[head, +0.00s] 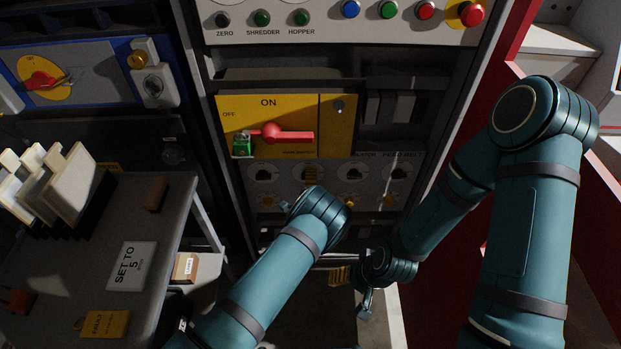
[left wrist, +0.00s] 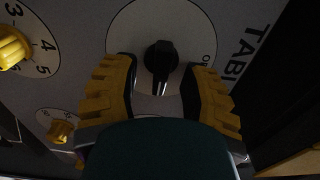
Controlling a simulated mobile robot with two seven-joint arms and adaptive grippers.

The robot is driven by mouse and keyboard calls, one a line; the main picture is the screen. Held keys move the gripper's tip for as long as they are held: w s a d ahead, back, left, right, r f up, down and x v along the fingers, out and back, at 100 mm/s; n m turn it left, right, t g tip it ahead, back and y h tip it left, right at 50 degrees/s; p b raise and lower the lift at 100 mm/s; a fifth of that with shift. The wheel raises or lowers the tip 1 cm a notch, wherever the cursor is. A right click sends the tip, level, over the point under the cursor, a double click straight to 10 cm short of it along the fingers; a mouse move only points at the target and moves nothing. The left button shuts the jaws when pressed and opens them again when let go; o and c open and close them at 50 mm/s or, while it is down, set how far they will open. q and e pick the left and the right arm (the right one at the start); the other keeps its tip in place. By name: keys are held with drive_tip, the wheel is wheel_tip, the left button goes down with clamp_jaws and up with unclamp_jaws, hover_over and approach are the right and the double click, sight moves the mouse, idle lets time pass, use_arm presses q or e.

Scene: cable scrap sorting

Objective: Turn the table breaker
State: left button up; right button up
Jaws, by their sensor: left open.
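In the left wrist view, a black breaker knob (left wrist: 160,62) sits on a pale round dial (left wrist: 185,25). Lettering beginning "TAB" is partly cut off beside it. My left gripper (left wrist: 160,80) is open, with one yellow ribbed finger on either side of the knob. I cannot tell whether either finger touches it. In the head view my left arm hides part of the lower panel, and I cannot pick out this knob there. Ribbed yellow finger parts show by the wrists. My right arm's end (head: 366,300) hangs at lower centre; its finger state is unclear.
A yellow switch plate (head: 338,125) with a red handle (head: 285,136) and a green lock (head: 242,145) is above. Yellow numbered knobs (left wrist: 12,47) are close to the left gripper. A grey side table (head: 165,230) is left; a red panel (head: 455,255) is right.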

use_arm(q)
drive_tip(key=s, duration=0.7)
drive_tip(key=shift+s, duration=0.1)
idle(0.4)
drive_tip(key=s+a+f+n+g+y, duration=0.1)
drive_tip(key=s+a+f+n+g, duration=0.4)
drive_tip(key=s+a+n+g, duration=0.45)
drive_tip(key=s+r+n+g+h, duration=0.2)
drive_tip(key=s+r+n+g, duration=0.1)
drive_tip(key=s, duration=0.6)
drive_tip(key=s+a+r+n+g+h, duration=0.1)
drive_tip(key=s+r+n+g+h, duration=0.2)
drive_tip(key=s, duration=0.7)
drive_tip(key=r+n, duration=0.2)
drive_tip(key=n, duration=0.2)
drive_tip(key=shift+s+a+g, duration=0.15)
drive_tip(key=shift+g, duration=0.2)
use_arm(e)
drive_tip(key=c, duration=0.3)
